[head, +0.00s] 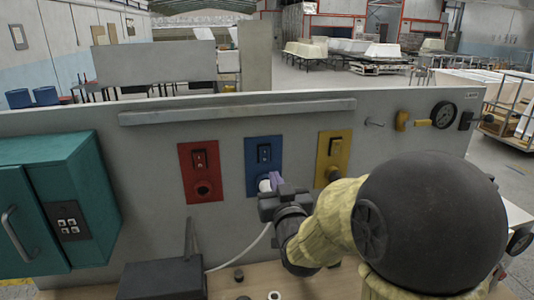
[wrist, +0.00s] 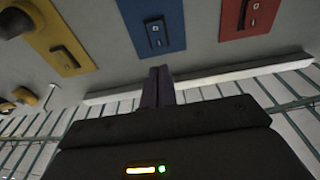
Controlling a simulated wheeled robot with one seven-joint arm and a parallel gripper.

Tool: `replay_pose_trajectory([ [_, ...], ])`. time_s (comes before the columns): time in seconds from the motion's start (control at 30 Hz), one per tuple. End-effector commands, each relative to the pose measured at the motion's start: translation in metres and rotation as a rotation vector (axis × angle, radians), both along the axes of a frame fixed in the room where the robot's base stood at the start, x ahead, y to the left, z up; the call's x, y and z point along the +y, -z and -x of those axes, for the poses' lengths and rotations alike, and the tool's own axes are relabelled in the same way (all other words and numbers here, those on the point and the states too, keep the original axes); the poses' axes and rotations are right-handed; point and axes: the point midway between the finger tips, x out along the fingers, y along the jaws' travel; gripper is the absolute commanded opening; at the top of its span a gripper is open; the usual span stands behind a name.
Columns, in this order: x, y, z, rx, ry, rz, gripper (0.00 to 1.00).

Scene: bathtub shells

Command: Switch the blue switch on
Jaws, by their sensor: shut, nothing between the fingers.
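The blue switch (head: 264,153) is a dark rocker on a blue plate (head: 252,150) in the middle of the grey panel. In the wrist view the blue switch (wrist: 155,33) shows above my fingertips, with light marks on it. I cannot tell which way it is tilted. My gripper (head: 275,181) is shut and empty, in front of the lower part of the blue plate and below the switch. In the wrist view my gripper (wrist: 161,74) points toward the plate's edge. I cannot tell whether the fingertips touch the plate.
A red plate with a switch (head: 199,159) is on the left, a yellow plate with a switch (head: 335,146) on the right. A teal box (head: 70,190) sticks out at the left. A ledge (head: 235,111) runs above the plates. A white cable (head: 240,250) hangs below.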

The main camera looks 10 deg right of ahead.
Motion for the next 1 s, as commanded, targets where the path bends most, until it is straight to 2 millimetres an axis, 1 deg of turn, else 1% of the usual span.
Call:
replay_pose_trajectory([
  [0.03,0.000,-0.004,-0.008,0.002,0.000,-0.001,0.00],
  [0.1,0.000,-0.005,-0.018,0.002,0.000,-0.001,0.00],
  [0.4,0.000,-0.011,-0.062,0.002,0.001,0.000,0.00],
  [0.6,0.000,-0.016,-0.088,0.000,0.000,-0.001,0.00],
  [0.7,0.000,-0.016,-0.096,0.000,0.000,0.000,0.00],
  [0.8,0.000,-0.015,-0.101,0.000,0.000,0.000,0.00],
  [1.0,0.000,-0.014,-0.102,0.000,0.000,0.000,0.00],
])
